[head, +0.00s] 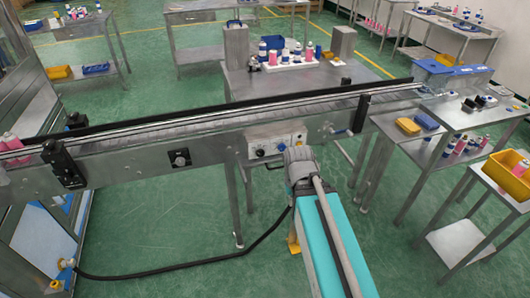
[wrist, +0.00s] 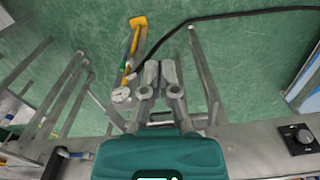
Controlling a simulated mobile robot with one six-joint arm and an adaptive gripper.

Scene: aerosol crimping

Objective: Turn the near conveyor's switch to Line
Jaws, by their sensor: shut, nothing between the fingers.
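The near conveyor (head: 215,145) runs across the head view. A black rotary switch (head: 180,158) sits on its front side, left of my arm. It also shows at the right edge of the wrist view (wrist: 301,137), with a pale mark; its labels are too small to read. A control box (head: 275,142) with small knobs is mounted on the conveyor front just behind my wrist. My gripper (wrist: 160,70) is shut and empty, its fingertips apart from the switch and well to one side of it. In the head view the fingers are hidden by my wrist.
A black hose (head: 190,275) runs along the floor. A side table (head: 435,125) with yellow and blue trays stands right of the conveyor.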

